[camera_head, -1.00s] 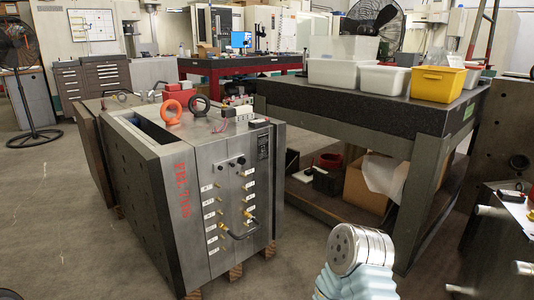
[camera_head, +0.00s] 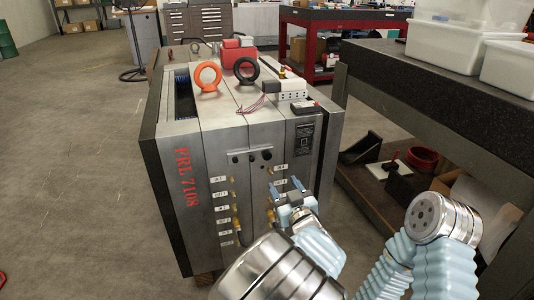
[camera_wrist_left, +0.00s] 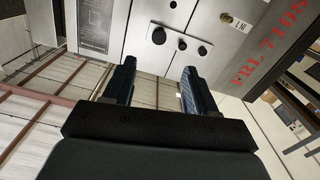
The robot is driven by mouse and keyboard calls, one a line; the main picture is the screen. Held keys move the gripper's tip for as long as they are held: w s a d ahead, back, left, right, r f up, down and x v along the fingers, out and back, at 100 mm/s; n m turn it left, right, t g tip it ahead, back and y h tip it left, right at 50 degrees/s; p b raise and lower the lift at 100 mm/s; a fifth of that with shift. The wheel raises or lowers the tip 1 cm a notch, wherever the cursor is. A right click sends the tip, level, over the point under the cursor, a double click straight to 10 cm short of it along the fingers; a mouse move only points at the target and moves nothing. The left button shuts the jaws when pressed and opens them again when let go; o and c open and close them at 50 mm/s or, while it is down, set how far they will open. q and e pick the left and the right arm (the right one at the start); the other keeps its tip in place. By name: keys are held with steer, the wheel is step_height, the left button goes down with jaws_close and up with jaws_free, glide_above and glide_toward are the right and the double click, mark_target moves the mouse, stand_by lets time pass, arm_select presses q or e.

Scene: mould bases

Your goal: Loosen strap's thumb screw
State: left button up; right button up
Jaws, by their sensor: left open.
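The mould base (camera_head: 215,150) stands upright with "FRL 7108" in red on its front. A metal strap (camera_head: 250,157) with black knobs lies across its plate seam, high on the front. In the left wrist view the strap (camera_wrist_left: 181,42) carries a round black thumb screw (camera_wrist_left: 204,50) and a second black knob (camera_wrist_left: 159,36). My left gripper (camera_head: 290,188) is in front of the mould, below and right of the strap. Its two fingers (camera_wrist_left: 158,66) are open with nothing between them, apart from the knobs. My right gripper is not in view.
Brass fittings (camera_head: 235,208) with white labels run down the front. An orange ring (camera_head: 207,76) and a black ring (camera_head: 246,70) stand on top. A dark-topped table (camera_head: 440,95) with white bins stands at right. The floor at left is clear.

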mark_target(268, 157)
arm_select(q)
steer(key=p+x, duration=0.1)
steer(key=x, duration=1.2)
steer(key=shift+w+r+p, duration=0.15)
steer(key=shift+w+p, duration=0.05)
steer(key=shift+p, duration=0.1)
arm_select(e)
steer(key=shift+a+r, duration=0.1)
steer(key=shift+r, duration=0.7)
